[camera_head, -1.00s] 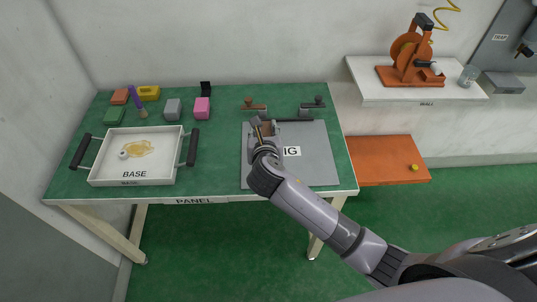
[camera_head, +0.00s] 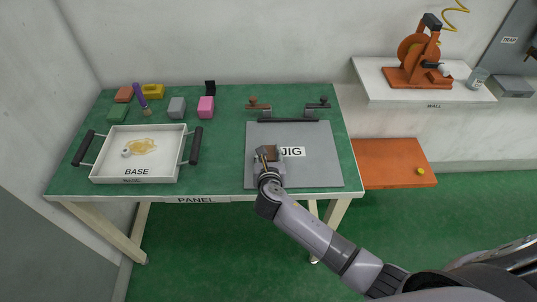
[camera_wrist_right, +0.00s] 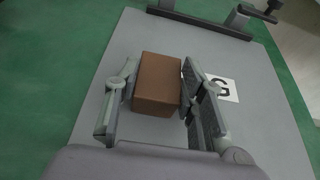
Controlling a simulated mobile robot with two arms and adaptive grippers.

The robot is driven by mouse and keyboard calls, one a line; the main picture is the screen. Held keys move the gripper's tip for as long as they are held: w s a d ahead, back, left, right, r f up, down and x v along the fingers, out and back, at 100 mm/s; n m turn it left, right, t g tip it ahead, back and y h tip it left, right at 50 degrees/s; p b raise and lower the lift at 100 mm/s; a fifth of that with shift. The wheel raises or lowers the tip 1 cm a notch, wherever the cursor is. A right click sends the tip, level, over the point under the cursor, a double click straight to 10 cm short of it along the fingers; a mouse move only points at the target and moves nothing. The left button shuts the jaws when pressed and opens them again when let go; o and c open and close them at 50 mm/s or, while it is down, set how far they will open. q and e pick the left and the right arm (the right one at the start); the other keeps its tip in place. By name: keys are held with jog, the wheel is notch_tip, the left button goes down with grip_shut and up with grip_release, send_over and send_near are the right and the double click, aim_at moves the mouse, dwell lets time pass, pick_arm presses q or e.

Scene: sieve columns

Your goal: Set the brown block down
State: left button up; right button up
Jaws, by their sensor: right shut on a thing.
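The brown block (camera_head: 271,151) is between the fingers of my right gripper (camera_head: 266,158), over the left part of the grey jig plate (camera_head: 318,172). In the right wrist view the brown block (camera_wrist_right: 158,82) shows its flat faces with a finger of my right gripper (camera_wrist_right: 156,92) on each side. My right gripper is shut on it. I cannot tell whether the block's underside touches the plate. My left gripper is not in view.
Clamps (camera_head: 258,106) (camera_head: 316,108) and a dark bar (camera_head: 288,120) line the jig's back edge. A white tray (camera_head: 137,172) sits at the left of the green table (camera_head: 219,160). Several coloured blocks, including a pink one (camera_head: 206,107), stand behind. The jig's right half is clear.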

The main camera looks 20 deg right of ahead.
jog(key=shift+f, duration=0.1)
jog(key=o, duration=1.2)
jog(key=shift+c, duration=0.2)
jog(key=shift+r, duration=0.2)
jog(key=v, duration=1.2)
jog(key=shift+f+p, duration=0.15)
jog(key=shift+p, duration=0.2)
